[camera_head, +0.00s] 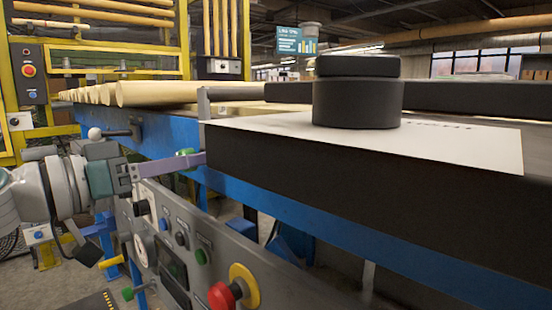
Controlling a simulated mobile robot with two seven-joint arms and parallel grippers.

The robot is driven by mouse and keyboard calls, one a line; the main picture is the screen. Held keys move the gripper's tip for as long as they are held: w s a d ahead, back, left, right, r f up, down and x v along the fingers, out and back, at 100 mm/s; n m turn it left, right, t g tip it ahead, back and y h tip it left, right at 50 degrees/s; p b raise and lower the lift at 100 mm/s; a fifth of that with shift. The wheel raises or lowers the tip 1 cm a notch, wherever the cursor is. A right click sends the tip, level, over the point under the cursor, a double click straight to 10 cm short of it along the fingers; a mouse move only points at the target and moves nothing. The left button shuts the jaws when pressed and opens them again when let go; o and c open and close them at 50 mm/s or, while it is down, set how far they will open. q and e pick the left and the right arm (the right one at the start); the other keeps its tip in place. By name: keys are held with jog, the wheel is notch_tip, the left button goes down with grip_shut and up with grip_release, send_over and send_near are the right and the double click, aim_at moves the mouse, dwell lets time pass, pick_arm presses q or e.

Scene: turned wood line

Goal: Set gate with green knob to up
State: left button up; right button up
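My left gripper (160,168) reaches in from the left, beside the blue rail of the line. Its slim purple-grey finger points right, toward the dark box edge. A small green piece (186,153) shows at the fingertip; I cannot tell whether it is a knob, or whether the finger touches it or only overlaps it. Another green knob (128,294) on a short stem shows at the lower left, below the gripper. No gate can be made out clearly with either green piece. Whether the fingers are apart is too small to tell. My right gripper is not in view.
A dark box with a white top (455,137) and a black cylinder (357,100) fills the right. A control panel with a red button (221,296) lies below the gripper. Wooden rods (180,93) lie along the blue-sided line (170,138). A yellow frame stands behind.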

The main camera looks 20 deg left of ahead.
pick_arm(q)
grip_shut()
dwell(1.0)
